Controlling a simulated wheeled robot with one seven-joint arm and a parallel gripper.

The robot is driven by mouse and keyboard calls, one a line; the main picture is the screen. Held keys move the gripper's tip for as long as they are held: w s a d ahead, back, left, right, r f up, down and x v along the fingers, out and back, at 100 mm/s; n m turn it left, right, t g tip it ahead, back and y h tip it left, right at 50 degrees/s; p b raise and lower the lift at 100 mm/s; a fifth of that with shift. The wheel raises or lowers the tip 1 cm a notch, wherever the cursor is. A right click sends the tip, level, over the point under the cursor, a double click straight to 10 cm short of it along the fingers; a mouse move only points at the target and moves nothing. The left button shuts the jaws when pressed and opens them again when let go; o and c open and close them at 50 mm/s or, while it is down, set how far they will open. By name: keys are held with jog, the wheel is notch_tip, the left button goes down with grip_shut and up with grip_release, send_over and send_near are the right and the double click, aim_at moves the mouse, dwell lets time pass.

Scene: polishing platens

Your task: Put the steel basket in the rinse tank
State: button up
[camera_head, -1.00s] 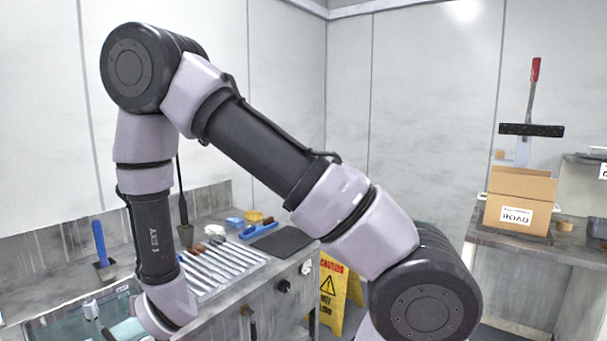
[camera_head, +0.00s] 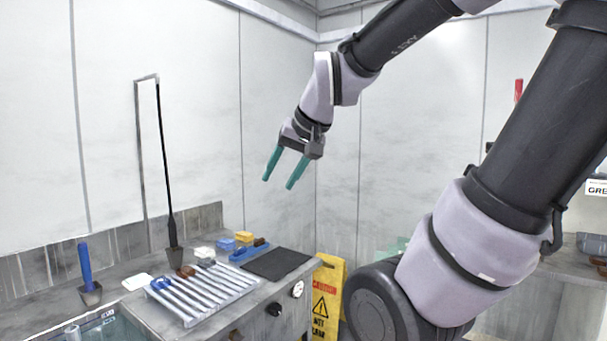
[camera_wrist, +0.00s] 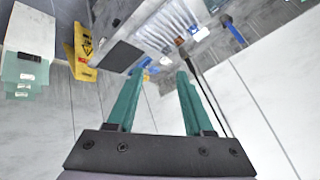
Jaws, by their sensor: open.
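My gripper (camera_head: 279,183) is raised in front of the back wall, above and behind the left bench. Its two teal fingers point down and left, apart, with nothing between them; they also show in the wrist view (camera_wrist: 158,74). I cannot make out a steel basket in either view. A water-coloured tank (camera_head: 108,329) is set in the bench at the lower left, mostly cut off by the frame edge; I cannot tell if it is the rinse tank. A small pale cylindrical part (camera_head: 73,332) shows at its edge.
The left bench holds a ribbed rack (camera_head: 203,291), a dark mat (camera_head: 277,264), a blue-handled tool (camera_head: 86,270) and a tall black rod (camera_head: 166,170). A yellow wet-floor sign (camera_head: 326,300) stands beside it. Greenish clear containers (camera_wrist: 22,78) stand at left in the wrist view.

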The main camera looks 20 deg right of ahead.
jog(key=s+d, duration=0.2)
jog(key=s, duration=0.3)
jog(key=shift+s+d+r+m+h, duration=0.25)
jog(key=shift+s+r+m+h, duration=0.1)
jog(key=shift+r, duration=0.1)
jog(key=shift+a, duration=0.15)
dwell(1.1)
